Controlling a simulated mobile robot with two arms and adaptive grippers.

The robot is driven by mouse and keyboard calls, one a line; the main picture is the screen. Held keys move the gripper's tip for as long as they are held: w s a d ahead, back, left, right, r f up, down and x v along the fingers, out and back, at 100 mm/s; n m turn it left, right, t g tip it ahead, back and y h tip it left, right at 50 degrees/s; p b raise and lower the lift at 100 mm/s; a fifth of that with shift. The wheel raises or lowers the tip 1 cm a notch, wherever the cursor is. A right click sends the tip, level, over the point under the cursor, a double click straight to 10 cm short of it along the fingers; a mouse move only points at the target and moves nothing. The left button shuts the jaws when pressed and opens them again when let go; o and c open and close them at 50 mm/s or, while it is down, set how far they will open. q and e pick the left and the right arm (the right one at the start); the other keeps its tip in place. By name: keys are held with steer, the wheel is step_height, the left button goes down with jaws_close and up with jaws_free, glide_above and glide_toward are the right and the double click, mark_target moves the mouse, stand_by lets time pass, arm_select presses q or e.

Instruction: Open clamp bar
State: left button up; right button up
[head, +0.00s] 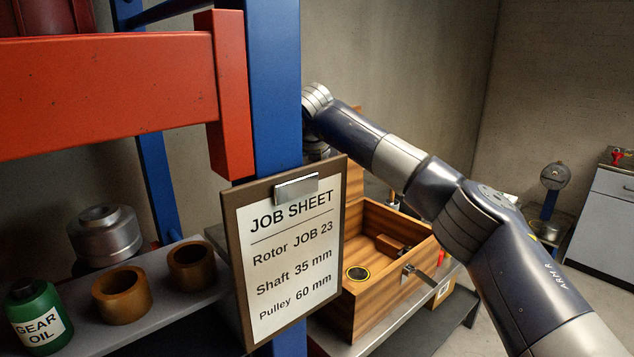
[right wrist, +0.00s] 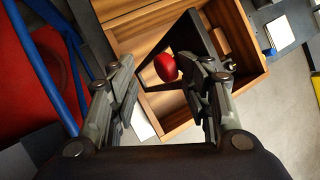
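A red round knob (right wrist: 166,67) shows in the right wrist view, next to a dark angular bar or frame (right wrist: 203,38). This may be the clamp bar; I cannot tell how it is joined or whether it is closed. My right gripper (right wrist: 165,80) is open, with its two fingers apart on either side of the knob in the picture. I see no contact between fingers and knob. In the head view my right arm reaches in from the right, and its gripper is hidden behind the blue post (head: 275,100). My left gripper is not in view.
An open wooden box (head: 375,305) stands on the bench; it also shows below my right gripper in the wrist view (right wrist: 125,12). A job sheet board (head: 290,255), a red beam (head: 100,95), brown rings (head: 122,294) and a green oil bottle (head: 38,318) are nearby.

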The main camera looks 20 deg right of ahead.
steer(key=v, duration=1.2)
stand_by(0.3)
